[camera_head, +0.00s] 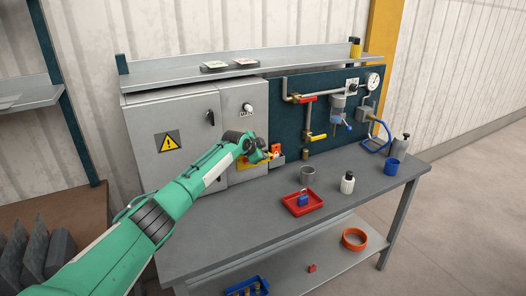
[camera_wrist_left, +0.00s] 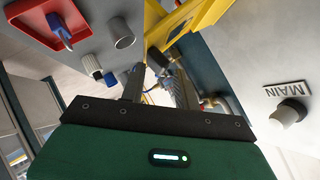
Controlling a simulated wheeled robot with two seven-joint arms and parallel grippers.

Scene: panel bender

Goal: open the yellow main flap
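The yellow main flap (camera_head: 243,166) is on the lower front of the grey cabinet, partly hidden behind my left gripper. In the wrist view, yellow parts of it (camera_wrist_left: 205,14) rise beyond the fingertips. My left gripper (camera_head: 262,148) is in front of the cabinet, close to the flap. In the wrist view, the left gripper's two fingers (camera_wrist_left: 160,82) stand apart, with a gap between them. I cannot tell whether a finger touches the flap. The MAIN label (camera_wrist_left: 287,88) and its knob (camera_wrist_left: 291,112) are on the panel at the right there. My right gripper is not in view.
Pipes with red and yellow valve handles (camera_head: 318,137) are right of the cabinet.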

